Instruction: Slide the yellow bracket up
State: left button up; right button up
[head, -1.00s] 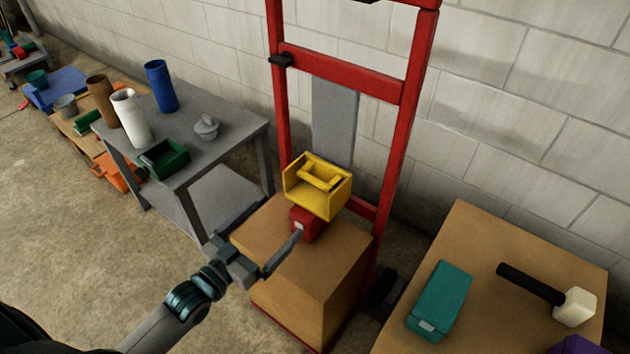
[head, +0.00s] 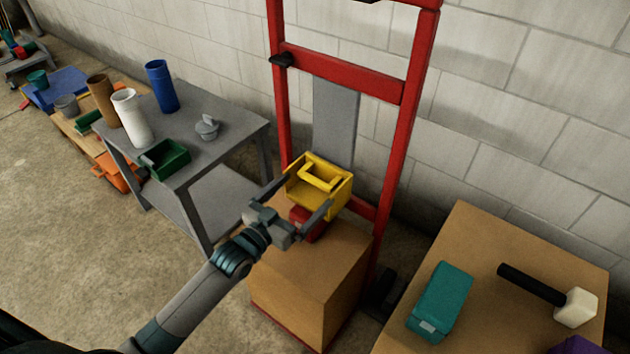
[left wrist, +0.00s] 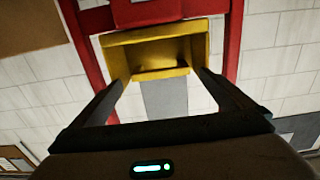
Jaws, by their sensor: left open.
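The yellow bracket (head: 319,186) is an open box shape with a bar across it, in front of a grey vertical plate (head: 336,120) on a red upright frame (head: 398,150). It sits low, just above a red box (head: 308,226). My left gripper (head: 302,194) is open, with one finger on each side of the bracket's near part. In the left wrist view the bracket (left wrist: 155,55) lies ahead between the spread fingers. Whether the fingers touch it I cannot tell. My right gripper does not show.
The red box stands on a brown carton (head: 318,275). At left is a grey table (head: 220,145) with a green bin (head: 165,160) and cylinders. At right a brown surface (head: 475,245) holds a teal box (head: 441,300) and a mallet (head: 545,292).

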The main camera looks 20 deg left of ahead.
aim_at(313, 183)
pick_arm(q)
jog(key=shift+x, duration=2.8)
